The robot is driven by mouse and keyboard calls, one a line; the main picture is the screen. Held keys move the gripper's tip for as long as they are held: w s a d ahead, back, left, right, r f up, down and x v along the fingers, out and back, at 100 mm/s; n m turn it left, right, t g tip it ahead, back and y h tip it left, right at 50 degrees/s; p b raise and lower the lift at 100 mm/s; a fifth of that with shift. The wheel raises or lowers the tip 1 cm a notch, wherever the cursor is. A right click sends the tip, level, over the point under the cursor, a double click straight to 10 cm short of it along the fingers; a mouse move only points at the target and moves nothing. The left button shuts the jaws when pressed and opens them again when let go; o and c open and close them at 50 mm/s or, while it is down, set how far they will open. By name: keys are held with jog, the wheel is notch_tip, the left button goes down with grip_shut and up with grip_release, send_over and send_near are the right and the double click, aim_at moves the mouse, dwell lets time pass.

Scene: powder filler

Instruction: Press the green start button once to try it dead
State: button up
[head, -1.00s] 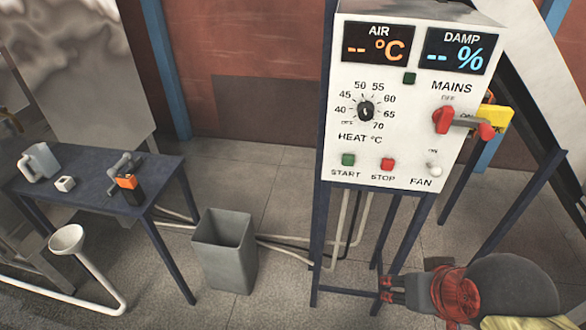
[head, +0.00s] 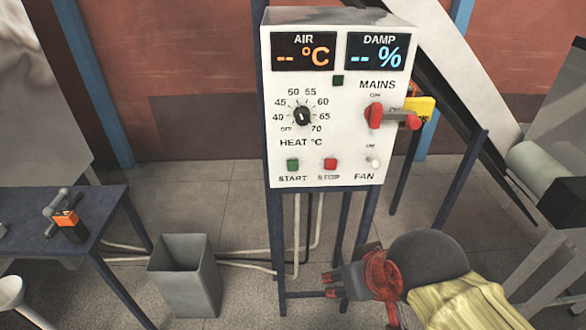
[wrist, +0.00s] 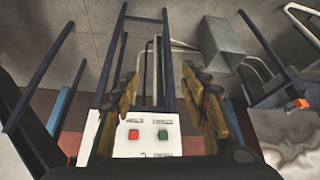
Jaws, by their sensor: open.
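The green start button (head: 292,165) sits at the lower left of the white control panel (head: 275,100), beside the red stop button (head: 330,164). My gripper (head: 335,284) is below the panel in the head view, open, empty and apart from the buttons. In the upside-down wrist view its fingers (wrist: 163,92) spread on either side, with the green button (wrist: 163,134) and red button (wrist: 133,134) seen between them. The AIR display (head: 303,52) and DAMP display (head: 376,52) show dashes.
The heat knob (head: 302,116) and fan switch (head: 374,163) share the panel. A grey bin (head: 185,275) stands on the floor at left, near a blue table (head: 105,215) holding an orange-and-black tool (head: 68,224). Dark posts and a white slanted chute (head: 450,80) flank the panel.

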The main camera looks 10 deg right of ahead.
jog(key=shift+c, duration=0.8)
grip_shut()
dwell(1.0)
